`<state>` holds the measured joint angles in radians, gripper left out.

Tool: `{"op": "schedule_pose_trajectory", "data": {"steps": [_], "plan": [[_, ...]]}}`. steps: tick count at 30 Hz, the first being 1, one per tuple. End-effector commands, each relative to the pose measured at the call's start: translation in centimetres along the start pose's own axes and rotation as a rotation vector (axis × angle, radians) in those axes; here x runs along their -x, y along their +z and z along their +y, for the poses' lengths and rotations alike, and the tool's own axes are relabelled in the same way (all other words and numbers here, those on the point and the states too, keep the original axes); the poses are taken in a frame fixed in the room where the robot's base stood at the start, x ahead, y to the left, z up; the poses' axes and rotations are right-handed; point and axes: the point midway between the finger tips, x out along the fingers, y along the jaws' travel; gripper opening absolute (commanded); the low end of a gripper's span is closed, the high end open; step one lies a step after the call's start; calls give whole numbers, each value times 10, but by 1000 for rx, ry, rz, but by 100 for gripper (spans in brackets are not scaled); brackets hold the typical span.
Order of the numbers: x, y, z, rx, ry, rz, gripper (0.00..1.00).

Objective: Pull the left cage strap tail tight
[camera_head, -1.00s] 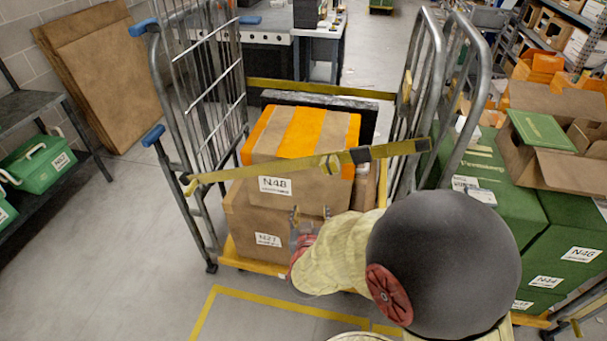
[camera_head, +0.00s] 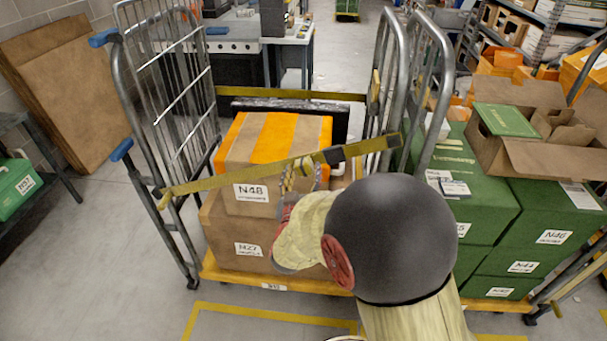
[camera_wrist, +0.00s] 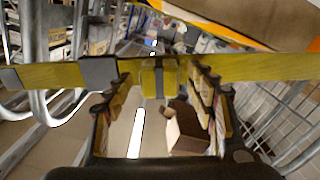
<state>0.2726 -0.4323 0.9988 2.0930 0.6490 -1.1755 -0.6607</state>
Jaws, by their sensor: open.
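The left roll cage (camera_head: 190,110) holds stacked brown cartons, the top one (camera_head: 252,195) labelled N48. A yellow strap (camera_head: 225,178) runs slantwise across the cage front, with a dark buckle (camera_head: 333,154) toward its right end. The wrist view shows the strap (camera_wrist: 270,67) crossing the picture and a dark grey buckle piece (camera_wrist: 98,74). A short yellow strap piece with a grey band, apparently the tail (camera_wrist: 147,82), sits between my fingers. My gripper (camera_wrist: 160,88) is open around it; contact cannot be told. In the head view my gripper (camera_head: 302,180) is at the strap, partly hidden by my arm.
A second yellow strap (camera_head: 290,94) spans the cage's back. Green crates (camera_head: 485,210) and an open carton (camera_head: 545,135) stand close on the right. Flat cardboard (camera_head: 60,85) leans on the left wall. Floor is clear in front, with yellow lines (camera_head: 270,312).

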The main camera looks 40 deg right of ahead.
Motion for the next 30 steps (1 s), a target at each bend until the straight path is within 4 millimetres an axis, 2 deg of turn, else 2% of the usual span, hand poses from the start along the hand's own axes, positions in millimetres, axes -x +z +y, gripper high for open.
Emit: {"op": "schedule_pose_trajectory", "data": {"steps": [3, 11, 30], "plan": [[-6, 0, 1, 0, 2, 1, 56], [-7, -1, 0, 0, 0, 1, 56], [-6, 0, 0, 0, 0, 0, 20]]}}
